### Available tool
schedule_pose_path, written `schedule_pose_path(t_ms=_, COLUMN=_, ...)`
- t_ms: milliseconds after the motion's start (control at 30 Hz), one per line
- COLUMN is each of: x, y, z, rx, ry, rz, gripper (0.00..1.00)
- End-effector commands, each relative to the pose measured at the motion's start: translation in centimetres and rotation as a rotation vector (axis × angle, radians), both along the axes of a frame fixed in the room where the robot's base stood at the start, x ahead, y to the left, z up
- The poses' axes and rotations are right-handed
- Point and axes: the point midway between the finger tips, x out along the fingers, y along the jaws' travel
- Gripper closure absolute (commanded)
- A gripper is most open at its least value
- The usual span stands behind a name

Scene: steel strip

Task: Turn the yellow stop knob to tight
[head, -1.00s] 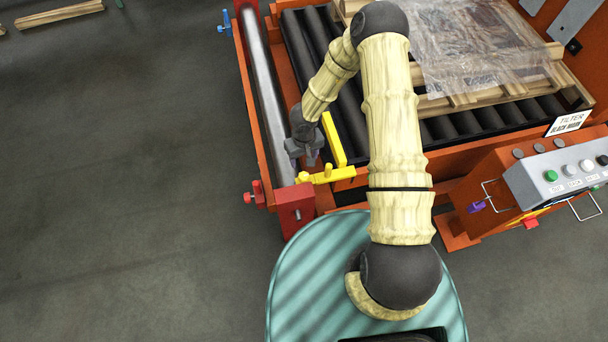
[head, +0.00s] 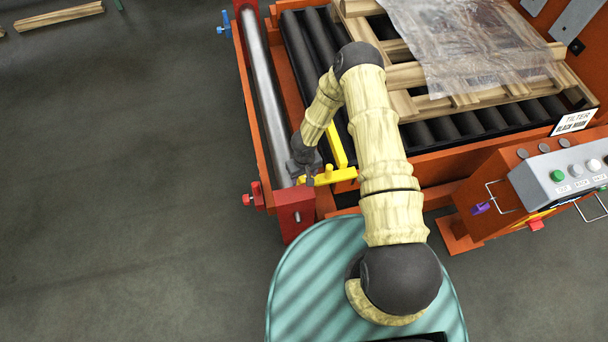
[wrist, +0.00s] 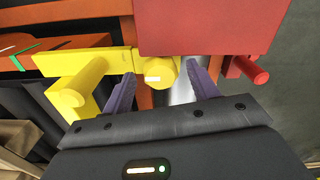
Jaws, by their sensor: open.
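The yellow stop knob (wrist: 159,73) is a short round cylinder with a white mark on its face, lying roughly level in the wrist view. It sits at the end of a yellow bar (wrist: 85,62) beside a red block. My gripper (wrist: 160,80) is open, with one purple finger on each side of the knob; I cannot tell whether either finger touches it. In the head view my gripper (head: 307,172) is down at the near end of the yellow stop (head: 338,175) and largely hides the knob.
The red block (wrist: 210,25) with a red handle (wrist: 250,70) stands close to the knob. A steel roller (head: 268,110) runs along the frame's left side. A wooden pallet (head: 405,103) with plastic film lies on black rollers. A control box (head: 545,180) stands at right.

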Motion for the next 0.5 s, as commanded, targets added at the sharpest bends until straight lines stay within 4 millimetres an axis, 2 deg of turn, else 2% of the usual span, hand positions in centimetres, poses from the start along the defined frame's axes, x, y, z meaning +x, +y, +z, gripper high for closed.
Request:
schedule_pose_path(t_ms=67, x=0.00, y=0.00, z=0.02, rx=0.000, ry=0.000, rz=0.000, gripper=0.43)
schedule_pose_path(t_ms=267, x=0.00, y=0.00, z=0.03, rx=0.000, ry=0.000, rz=0.000, gripper=0.82)
schedule_pose_path(t_ms=300, x=0.00, y=0.00, z=0.03, rx=0.000, ry=0.000, rz=0.000, gripper=0.85)
schedule_pose_path(t_ms=500, x=-0.01, y=0.00, z=0.07, rx=0.000, ry=0.000, rz=-0.008, gripper=0.85)
